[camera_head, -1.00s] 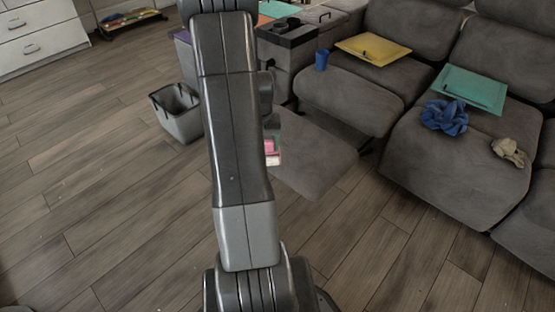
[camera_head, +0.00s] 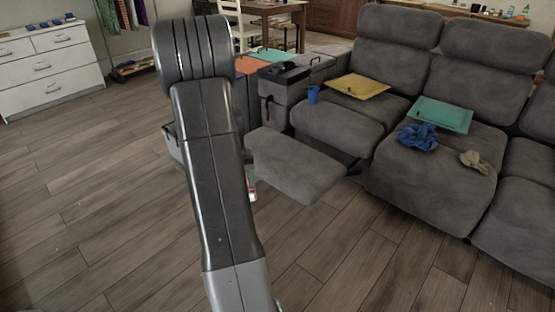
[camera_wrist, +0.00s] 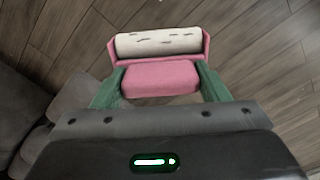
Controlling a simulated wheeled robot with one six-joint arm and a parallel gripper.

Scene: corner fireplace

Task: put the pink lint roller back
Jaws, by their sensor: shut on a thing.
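The pink lint roller (camera_wrist: 160,78) is in the wrist view, with a pink body and a white roll marked with dark specks at its far end. My gripper (camera_wrist: 158,82) is shut on it, with one green finger at each side of the pink body. It is held above the wooden floor. In the head view my arm hides most of the gripper; only a small sliver of the lint roller (camera_head: 251,183) shows at the arm's right edge.
A grey sofa (camera_head: 410,85) with its footrest (camera_head: 300,165) out stands at the right, carrying a yellow folder (camera_head: 357,87), a teal folder (camera_head: 440,115) and crumpled cloths. A white dresser (camera_head: 50,72) and a low shoe rack (camera_head: 133,68) stand at the back left. Floor at the left is clear.

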